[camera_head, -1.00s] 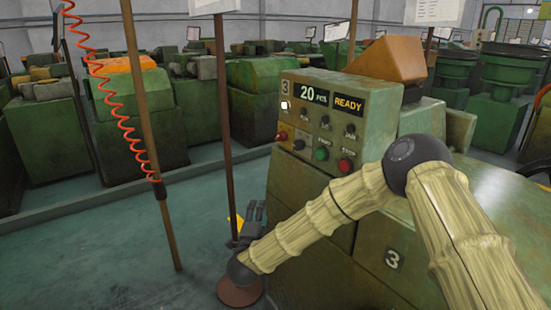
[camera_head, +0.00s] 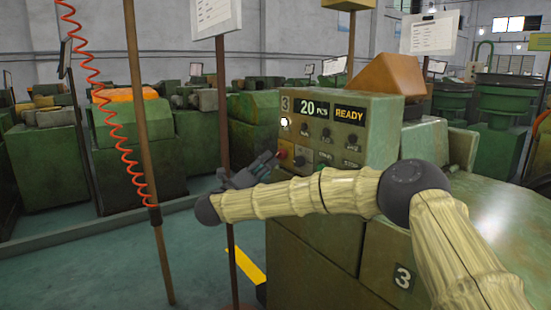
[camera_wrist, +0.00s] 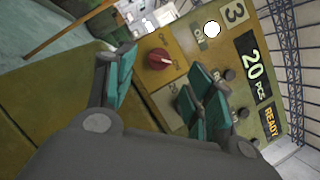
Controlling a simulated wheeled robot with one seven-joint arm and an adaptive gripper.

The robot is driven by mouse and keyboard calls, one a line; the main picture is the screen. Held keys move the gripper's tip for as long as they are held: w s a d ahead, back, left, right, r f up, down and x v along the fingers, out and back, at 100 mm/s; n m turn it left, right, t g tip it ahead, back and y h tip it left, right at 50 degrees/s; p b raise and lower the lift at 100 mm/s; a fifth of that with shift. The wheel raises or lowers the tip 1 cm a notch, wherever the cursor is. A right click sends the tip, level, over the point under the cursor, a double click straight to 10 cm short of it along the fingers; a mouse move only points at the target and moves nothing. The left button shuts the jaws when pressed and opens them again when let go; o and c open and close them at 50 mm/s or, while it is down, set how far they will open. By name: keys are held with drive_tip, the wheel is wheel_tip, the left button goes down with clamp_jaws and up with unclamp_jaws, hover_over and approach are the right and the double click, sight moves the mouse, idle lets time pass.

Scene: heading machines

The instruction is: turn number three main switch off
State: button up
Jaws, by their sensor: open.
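The control panel (camera_head: 372,125) of machine number 3 carries a "3" plate, a "20 PCS" display and a lit "READY" sign. A red rotary switch (camera_head: 283,153) on a yellow plate sits at its lower left; the same red switch (camera_wrist: 159,59) shows clearly in the wrist view. My gripper (camera_head: 268,163) is in front of the panel's lower left. In the wrist view, its teal fingers (camera_wrist: 160,78) are spread, with the red switch visible between and beyond them. The gap to the switch is hard to judge. The switch's marked position is not readable.
A white lamp (camera_head: 285,122) is lit above the switch. Several dark knobs (camera_head: 326,133) sit beside it. My forearm partly covers the lower buttons. A thin brown pole (camera_head: 224,110) stands left of the panel, close to my gripper. A red coiled hose (camera_head: 100,90) hangs farther left.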

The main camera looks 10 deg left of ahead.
sight(277, 156)
drive_tip(key=shift+x, duration=3)
drive_tip(key=shift+c, duration=0.2)
drive_tip(key=c, duration=1)
